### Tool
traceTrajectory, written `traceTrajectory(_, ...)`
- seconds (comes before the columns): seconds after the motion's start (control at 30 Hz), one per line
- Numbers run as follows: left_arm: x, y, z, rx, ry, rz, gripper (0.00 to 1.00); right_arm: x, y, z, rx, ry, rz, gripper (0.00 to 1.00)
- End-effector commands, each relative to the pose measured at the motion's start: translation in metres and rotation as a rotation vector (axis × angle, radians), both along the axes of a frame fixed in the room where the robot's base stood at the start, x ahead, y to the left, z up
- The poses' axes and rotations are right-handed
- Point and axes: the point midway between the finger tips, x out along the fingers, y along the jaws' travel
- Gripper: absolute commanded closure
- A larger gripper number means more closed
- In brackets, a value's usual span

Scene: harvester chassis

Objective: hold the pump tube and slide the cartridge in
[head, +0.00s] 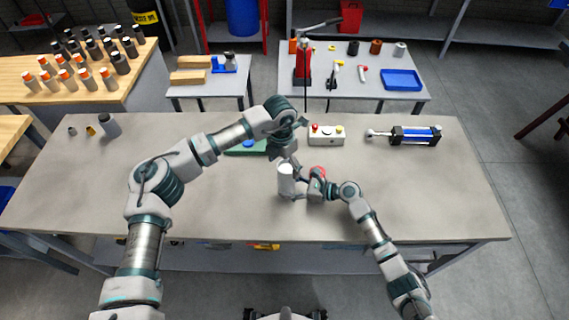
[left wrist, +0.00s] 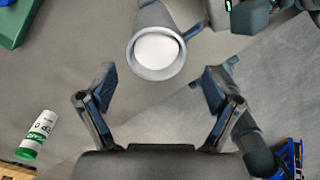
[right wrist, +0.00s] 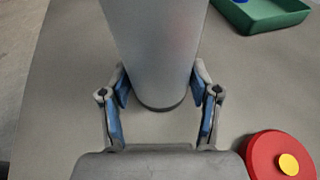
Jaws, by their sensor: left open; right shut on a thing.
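The pump tube (head: 286,183), a grey-white cylinder, stands upright on the table near its front middle. My right gripper (head: 302,192) is shut on it low down. In the right wrist view the tube (right wrist: 158,45) sits between the fingers (right wrist: 160,92). My left gripper (head: 290,162) is open just above the tube. In the left wrist view its fingers (left wrist: 159,80) are apart and empty, with the tube's round upper end (left wrist: 142,72) beyond them. A white round face (left wrist: 157,51) fills that end; I cannot tell whether it is the cartridge.
A red disc with a yellow centre (right wrist: 265,155) lies beside the tube. A green tray (right wrist: 262,14) is behind. A button box (head: 326,138) and blue cylinder assembly (head: 415,134) stand at the back. The table's left side is mostly clear.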

Motion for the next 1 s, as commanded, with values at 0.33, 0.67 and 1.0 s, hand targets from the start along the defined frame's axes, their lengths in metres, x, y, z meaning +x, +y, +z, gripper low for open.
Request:
traceTrajectory(0.33,0.002,0.002,0.058,-0.001,-0.004,0.000,0.10,-0.001,0.000,-0.001,-0.002,0.002,0.001,1.00)
traceTrajectory(0.67,0.004,0.004,0.113,0.001,-0.001,0.000,0.10,-0.001,0.000,-0.001,-0.002,0.002,0.001,1.00)
traceTrajectory(1.0,0.004,0.005,0.118,0.000,0.000,0.000,0.10,0.000,0.000,-0.001,-0.002,0.002,0.001,1.00)
